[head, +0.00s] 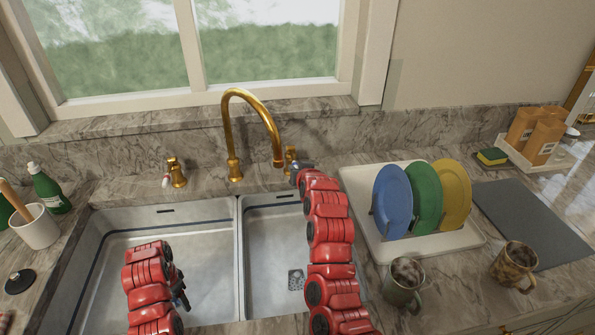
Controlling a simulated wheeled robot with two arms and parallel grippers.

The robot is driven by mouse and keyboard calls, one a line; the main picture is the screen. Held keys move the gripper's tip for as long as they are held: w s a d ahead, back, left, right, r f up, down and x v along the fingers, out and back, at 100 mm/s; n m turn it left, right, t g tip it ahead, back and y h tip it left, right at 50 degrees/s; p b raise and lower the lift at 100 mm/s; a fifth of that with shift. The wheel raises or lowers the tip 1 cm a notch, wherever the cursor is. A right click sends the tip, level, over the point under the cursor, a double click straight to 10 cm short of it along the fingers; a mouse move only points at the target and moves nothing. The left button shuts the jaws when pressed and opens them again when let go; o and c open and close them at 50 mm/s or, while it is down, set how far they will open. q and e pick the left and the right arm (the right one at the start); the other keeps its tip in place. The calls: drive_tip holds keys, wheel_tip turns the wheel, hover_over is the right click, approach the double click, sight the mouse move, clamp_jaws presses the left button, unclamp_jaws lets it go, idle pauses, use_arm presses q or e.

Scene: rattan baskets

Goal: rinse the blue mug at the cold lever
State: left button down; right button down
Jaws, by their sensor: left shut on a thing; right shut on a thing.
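The gold tap (252,125) arches over the divider between two sink basins. My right gripper (299,167) reaches up to the right-hand gold lever (290,156) and is shut on it; the gripper partly hides the lever. The other gold lever (176,172) stands left of the spout with a pale tip. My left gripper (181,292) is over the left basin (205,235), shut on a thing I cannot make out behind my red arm. No blue mug shows clearly. I see no water stream under the spout.
A grey-green mug (404,290) and a brown patterned mug (514,267) stand on the right counter. A white rack (465,238) holds blue, green and yellow plates. A white crock (36,230) and green bottle (48,190) are at the left. The right basin (270,240) is empty.

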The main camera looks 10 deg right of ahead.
drive_tip(key=shift+f, duration=0.1)
drive_tip(key=c, duration=0.8)
unclamp_jaws()
drive_tip(key=shift+o, duration=0.2)
drive_tip(key=shift+s, duration=0.1)
use_arm(q)
drive_tip(key=shift+r, duration=0.1)
use_arm(e)
drive_tip(key=shift+s+r, duration=0.25)
drive_tip(key=shift+r, duration=0.1)
use_arm(q)
wheel_tip(320, 180, up, 3)
drive_tip(key=p, duration=0.3)
drive_tip(key=shift+r, duration=0.1)
use_arm(e)
drive_tip(key=v, duration=1.1)
drive_tip(key=shift+f, duration=0.15)
